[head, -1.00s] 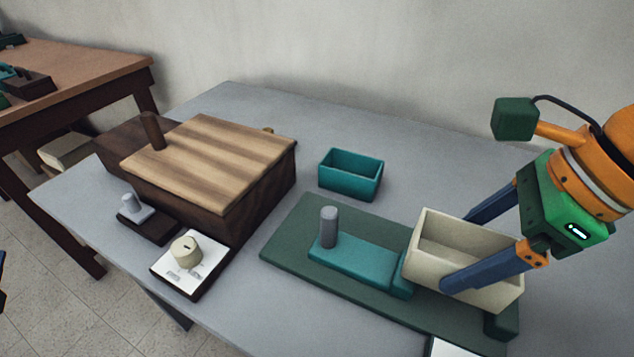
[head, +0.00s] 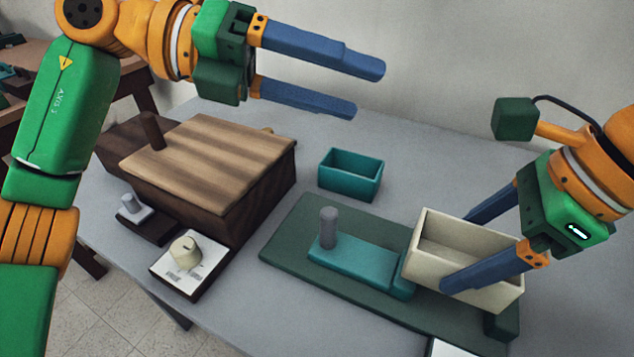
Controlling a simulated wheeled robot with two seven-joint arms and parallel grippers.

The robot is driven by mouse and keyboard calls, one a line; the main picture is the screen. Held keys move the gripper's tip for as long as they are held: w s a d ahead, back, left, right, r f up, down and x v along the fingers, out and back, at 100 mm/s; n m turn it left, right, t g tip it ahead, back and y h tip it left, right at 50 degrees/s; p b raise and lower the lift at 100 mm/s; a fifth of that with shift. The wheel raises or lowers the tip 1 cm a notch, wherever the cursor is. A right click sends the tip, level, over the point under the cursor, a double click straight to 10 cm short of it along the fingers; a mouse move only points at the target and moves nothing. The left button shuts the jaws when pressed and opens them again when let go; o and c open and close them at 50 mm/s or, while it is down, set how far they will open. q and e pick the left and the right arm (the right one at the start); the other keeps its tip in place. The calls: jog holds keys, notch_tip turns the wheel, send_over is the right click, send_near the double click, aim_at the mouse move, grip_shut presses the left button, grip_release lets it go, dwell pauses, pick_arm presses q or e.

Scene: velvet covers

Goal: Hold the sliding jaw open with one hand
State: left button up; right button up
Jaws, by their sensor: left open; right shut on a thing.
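The sliding jaw (head: 350,262) is a teal block with an upright grey peg (head: 328,228), lying on a dark green base plate (head: 290,245). A cream open-topped box (head: 430,228) sits on the plate at the jaw's right end, with a dark green end block (head: 502,322) at its far right. My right gripper (head: 455,252) is shut on the cream box, one blue finger on each side. My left gripper (head: 370,90) is open and empty, held in the air above the back of the table, fingers pointing right.
A wooden box with a striped lid and a peg handle (head: 215,160) stands at left. In front are a white dial panel (head: 170,275) and a small dark switch block (head: 150,230). A teal open bin (head: 350,190) stands behind the plate.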

pick_arm(q)
jog(key=s+d+f+t+y, duration=0.1)
jog(key=s+d+f+y, duration=0.1)
jog(key=s+f+y, duration=0.25)
pick_arm(e)
jog(key=shift+s+d, duration=0.1)
pick_arm(q)
jog(key=n+t+y, duration=0.1)
jog(key=t+y, duration=0.3)
jog(key=y, duration=0.4)
send_near(326, 215)
notch_tip(326, 215, down, 2)
jog(key=d, duration=0.1)
jog(key=shift+n, duration=0.3)
jog(key=x, duration=1)
jog(key=shift+w+a+f, duration=0.25)
jog(key=shift+w, duration=0.05)
grip_shut()
